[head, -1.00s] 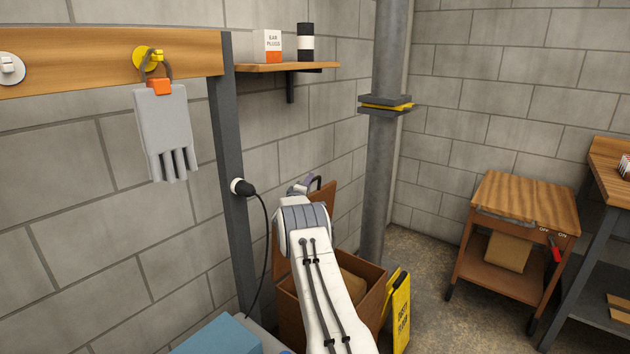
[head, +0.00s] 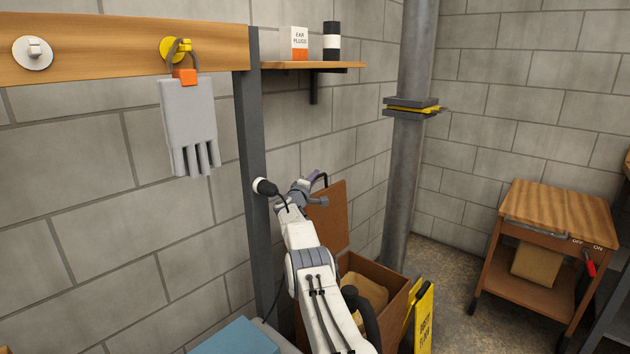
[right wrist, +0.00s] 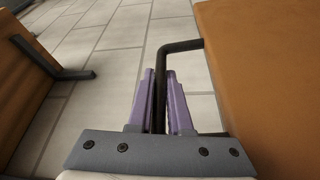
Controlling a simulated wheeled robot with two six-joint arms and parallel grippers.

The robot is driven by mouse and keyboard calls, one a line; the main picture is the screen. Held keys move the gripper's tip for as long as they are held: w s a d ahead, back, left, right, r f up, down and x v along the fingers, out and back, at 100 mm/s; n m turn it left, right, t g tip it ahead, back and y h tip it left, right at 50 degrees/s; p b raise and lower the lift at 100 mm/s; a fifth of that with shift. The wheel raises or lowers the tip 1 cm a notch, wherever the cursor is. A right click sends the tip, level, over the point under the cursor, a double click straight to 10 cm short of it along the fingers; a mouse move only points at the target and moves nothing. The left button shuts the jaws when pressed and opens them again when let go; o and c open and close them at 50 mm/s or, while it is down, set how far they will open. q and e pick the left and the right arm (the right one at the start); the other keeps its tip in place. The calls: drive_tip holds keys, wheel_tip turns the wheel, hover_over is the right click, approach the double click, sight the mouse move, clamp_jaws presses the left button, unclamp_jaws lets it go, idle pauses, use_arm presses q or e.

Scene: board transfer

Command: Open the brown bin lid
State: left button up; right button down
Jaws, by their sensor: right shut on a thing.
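The brown bin (head: 398,312) stands on the floor by the wall, behind my right arm. Its brown lid (head: 330,215) is raised and stands upright above the bin's back. My right gripper (head: 312,178) is at the lid's top edge, shut on the black lid handle (head: 323,178). In the right wrist view, the purple fingers (right wrist: 160,85) pinch the black handle bar (right wrist: 180,46), with the brown lid (right wrist: 265,75) to the right. My arm hides part of the bin and lid. My left gripper is not in view.
A cardboard-coloured object (head: 364,292) lies inside the bin. A yellow sign (head: 424,318) stands just right of the bin. A grey pipe (head: 408,180) rises behind it.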

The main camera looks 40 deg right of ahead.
drive_tip(key=shift+f, duration=0.35)
drive_tip(key=c, duration=0.8)
unclamp_jaws()
drive_tip(key=shift+c, duration=0.2)
drive_tip(key=shift+r, duration=0.15)
drive_tip(key=shift+a, duration=0.1)
drive_tip(key=shift+a+r+p, duration=0.1)
drive_tip(key=shift+r+p, duration=0.05)
drive_tip(key=shift+p, duration=0.2)
drive_tip(key=shift+p+v, duration=1)
drive_tip(key=v, duration=0.8)
drive_tip(key=shift+s, duration=0.1)
